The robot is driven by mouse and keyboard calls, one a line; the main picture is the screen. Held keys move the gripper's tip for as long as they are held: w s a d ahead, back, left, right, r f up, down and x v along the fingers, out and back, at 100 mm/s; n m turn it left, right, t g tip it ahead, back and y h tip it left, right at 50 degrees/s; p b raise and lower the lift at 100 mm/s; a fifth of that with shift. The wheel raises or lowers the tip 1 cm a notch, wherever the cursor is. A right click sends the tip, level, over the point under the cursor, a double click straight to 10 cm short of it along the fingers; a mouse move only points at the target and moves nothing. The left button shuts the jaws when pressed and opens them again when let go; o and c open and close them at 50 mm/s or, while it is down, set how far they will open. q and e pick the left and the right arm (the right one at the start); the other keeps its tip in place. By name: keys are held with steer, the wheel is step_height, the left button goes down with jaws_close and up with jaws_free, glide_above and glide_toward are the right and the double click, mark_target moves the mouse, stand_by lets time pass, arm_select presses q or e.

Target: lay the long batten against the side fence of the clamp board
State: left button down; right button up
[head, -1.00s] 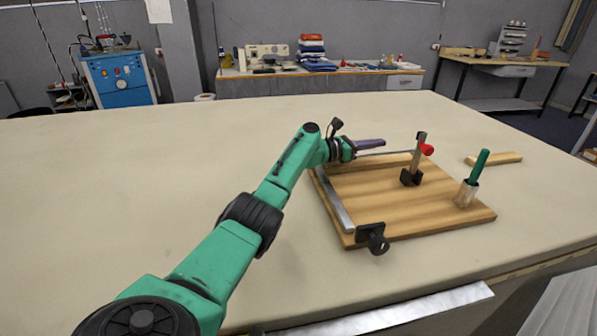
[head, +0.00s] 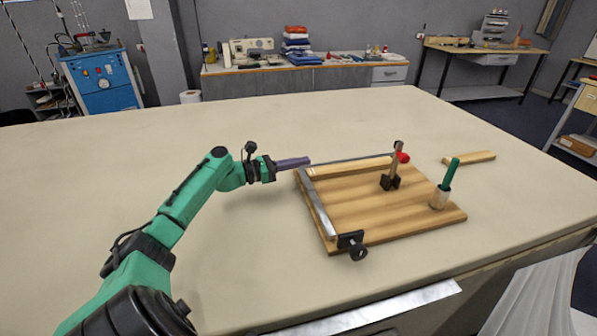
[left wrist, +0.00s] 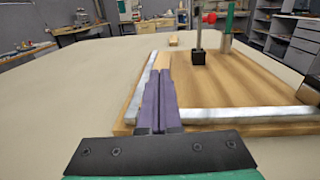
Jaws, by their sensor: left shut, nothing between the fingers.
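The wooden clamp board (head: 375,210) lies on the table with a metal fence along its left edge (head: 318,205) and another along its back edge (head: 345,160). A long pale batten (head: 350,168) lies on the board along the back fence; I cannot tell if they touch all along. My left gripper (head: 308,161) is shut and empty, just outside the board's back left corner. In the left wrist view its purple fingers (left wrist: 160,88) are together and hide part of the fence corner. My right gripper is not in view.
A clamp with a red tip (head: 391,180) stands on the board. A green-handled tool in a holder (head: 440,197) stands at its right. A black knob (head: 355,248) is at the front left corner. A shorter wooden piece (head: 468,158) lies beyond the board. The table's left is clear.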

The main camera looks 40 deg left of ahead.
mark_target(305, 177)
arm_select(q)
steer(key=shift+s+a+f, duration=0.3)
steer(key=shift+s+a, duration=0.1)
steer(key=shift+s, duration=0.35)
steer(key=f, duration=0.2)
steer(key=f+b, duration=0.1)
steer(key=f, duration=0.1)
steer(key=shift+w+f, duration=0.2)
steer(key=shift+f, duration=0.15)
steer(key=shift+w+d+r, duration=0.2)
steer(key=shift+w+d, duration=0.05)
steer(key=shift+w+d+f, duration=0.1)
steer(key=shift+w, duration=0.05)
steer(key=shift+x, duration=1.1)
